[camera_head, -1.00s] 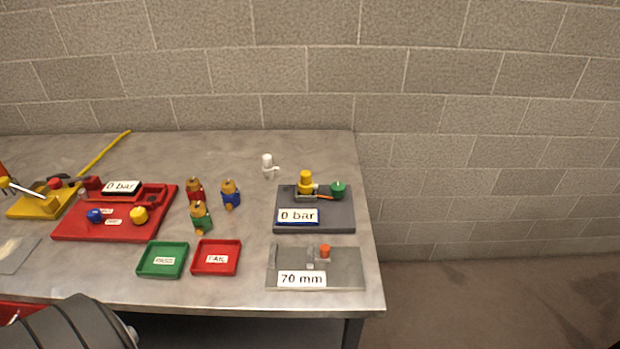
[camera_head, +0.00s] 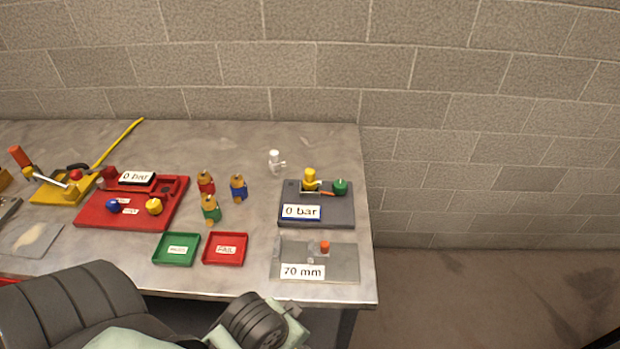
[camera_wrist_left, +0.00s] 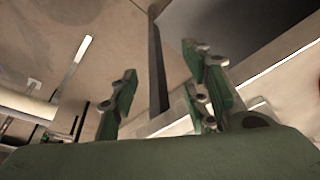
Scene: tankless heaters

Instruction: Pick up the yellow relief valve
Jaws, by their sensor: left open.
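A yellow valve (camera_head: 310,179), the only yellow one I see, stands upright on the dark grey test block (camera_head: 345,215) at the right of the bench, beside a green knob (camera_head: 341,187). My left arm comes in at the lower left of the head view, its wrist near the bench's front edge, well short of the valve. The left gripper's fingers (camera_wrist_left: 160,68) show in the left wrist view, spread apart with nothing between them. The valve cannot be made out there. My right gripper is not in view.
Red, blue and green valves (camera_head: 211,208) with brass tops stand mid-bench. A white valve (camera_head: 275,161) stands behind. Green (camera_head: 159,258) and red (camera_head: 208,260) trays and a grey 70 mm plate (camera_head: 345,268) lie in front. A red fixture (camera_head: 92,217) is at left.

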